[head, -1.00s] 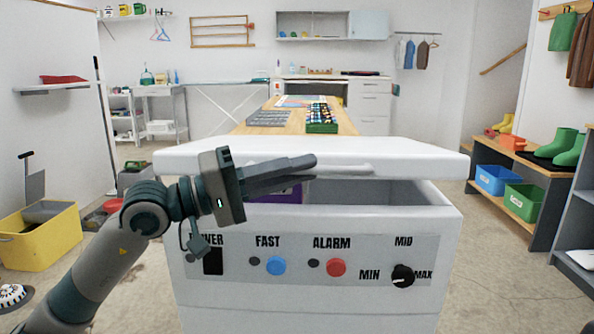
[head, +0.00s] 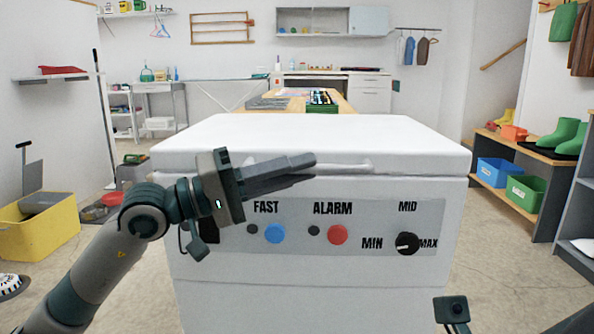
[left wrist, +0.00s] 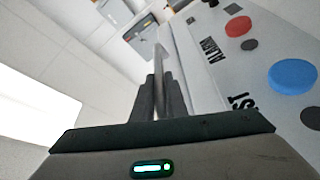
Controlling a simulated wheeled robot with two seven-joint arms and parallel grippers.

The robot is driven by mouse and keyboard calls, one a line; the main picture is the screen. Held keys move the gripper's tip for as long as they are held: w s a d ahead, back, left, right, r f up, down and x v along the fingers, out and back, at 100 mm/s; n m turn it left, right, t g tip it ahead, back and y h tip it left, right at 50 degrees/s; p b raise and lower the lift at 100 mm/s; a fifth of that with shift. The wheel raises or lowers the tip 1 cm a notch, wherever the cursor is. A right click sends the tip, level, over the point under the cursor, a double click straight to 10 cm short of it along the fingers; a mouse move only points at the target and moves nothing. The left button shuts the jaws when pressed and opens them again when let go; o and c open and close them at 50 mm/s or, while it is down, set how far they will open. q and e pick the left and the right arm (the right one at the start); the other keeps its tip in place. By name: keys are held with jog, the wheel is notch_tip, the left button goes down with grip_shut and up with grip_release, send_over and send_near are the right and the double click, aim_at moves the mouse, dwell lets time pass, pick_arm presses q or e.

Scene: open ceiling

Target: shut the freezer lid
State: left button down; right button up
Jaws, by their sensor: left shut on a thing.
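The white freezer (head: 320,292) stands in front of me. Its lid (head: 300,138) lies flat on the body along the front, and no gap shows there in the head view. A white bar handle (head: 345,168) runs along the lid's front edge. My left gripper (head: 312,162) reaches in from the left at the handle. In the left wrist view, its fingers (left wrist: 160,92) are shut on the handle (left wrist: 160,60). Only a small part of my right arm shows at the lower right, with its fingers out of view.
The freezer's front panel has a blue button (head: 275,234), a red button (head: 338,235) and a black knob (head: 407,243). A wooden table (head: 345,104) stands behind. A yellow bin (head: 40,228) is at the left, and a shoe bench (head: 512,162) at the right.

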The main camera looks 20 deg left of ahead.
pick_arm(q)
jog(key=shift+d+f, duration=0.2)
jog(key=shift+f, duration=0.45)
jog(key=c, duration=2)
grip_release()
jog(key=shift+c, duration=0.2)
jog(key=shift+a, duration=0.1)
jog(key=shift+a+r, duration=0.1)
jog(key=shift+r, duration=0.1)
jog(key=shift+a, duration=0.1)
